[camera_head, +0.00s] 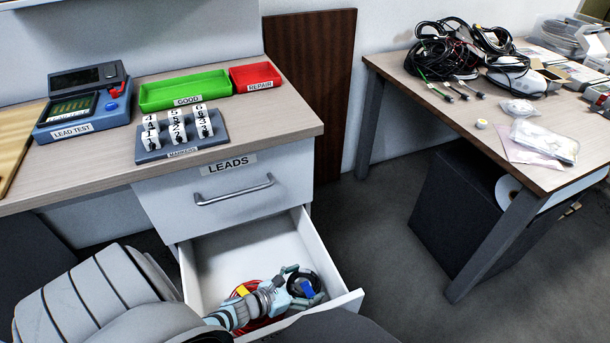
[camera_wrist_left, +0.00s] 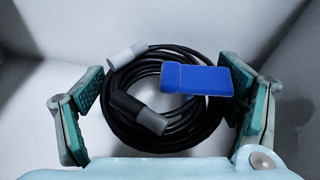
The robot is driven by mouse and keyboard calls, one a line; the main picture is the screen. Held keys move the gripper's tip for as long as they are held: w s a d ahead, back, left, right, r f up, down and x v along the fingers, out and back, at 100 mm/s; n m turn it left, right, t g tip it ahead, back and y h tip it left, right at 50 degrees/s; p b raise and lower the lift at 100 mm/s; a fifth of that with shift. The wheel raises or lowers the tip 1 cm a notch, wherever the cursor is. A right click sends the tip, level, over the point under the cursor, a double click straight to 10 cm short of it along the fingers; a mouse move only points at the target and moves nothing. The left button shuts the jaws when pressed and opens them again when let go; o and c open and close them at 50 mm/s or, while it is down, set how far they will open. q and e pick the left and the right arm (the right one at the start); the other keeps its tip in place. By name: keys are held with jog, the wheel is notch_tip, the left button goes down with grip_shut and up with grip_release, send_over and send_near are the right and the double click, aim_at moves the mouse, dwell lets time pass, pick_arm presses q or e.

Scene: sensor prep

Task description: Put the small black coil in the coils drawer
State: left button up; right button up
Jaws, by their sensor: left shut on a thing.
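The small black coil (camera_head: 318,285) is low inside the open lower drawer (camera_head: 237,256), near its front right corner. In the left wrist view, the black coil (camera_wrist_left: 212,120) has a blue tag and grey connector ends. My left gripper (camera_head: 302,284) reaches down into the drawer and is shut on the coil, with one finger pad at each side of it. I cannot tell whether the coil touches the drawer floor. The drawer's front label is out of sight. My right gripper is not in view.
A red coil (camera_head: 258,323) with a yellow tag lies in the drawer under my left wrist. The shut drawer marked LEADS (camera_head: 207,186) is above. A tester (camera_head: 83,107), green tray (camera_head: 185,90), red tray (camera_head: 256,77) and marker rack (camera_head: 180,135) stand on the desk.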

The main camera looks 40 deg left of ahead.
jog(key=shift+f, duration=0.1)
pick_arm(q)
jog(key=o, duration=1.2)
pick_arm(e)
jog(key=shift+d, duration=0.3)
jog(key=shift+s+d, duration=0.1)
pick_arm(q)
jog(key=shift+r, duration=0.1)
jog(key=shift+s+a+r+p, duration=0.15)
jog(key=shift+s+r+p, duration=0.5)
jog(key=shift+r+p, duration=0.45)
jog(key=v, duration=0.2)
jog(key=p+v, duration=0.1)
jog(key=v, duration=0.2)
jog(key=shift+s+a+f+p, duration=0.15)
jog(key=shift+s+f+p, duration=0.05)
jog(key=shift+s+p, duration=0.2)
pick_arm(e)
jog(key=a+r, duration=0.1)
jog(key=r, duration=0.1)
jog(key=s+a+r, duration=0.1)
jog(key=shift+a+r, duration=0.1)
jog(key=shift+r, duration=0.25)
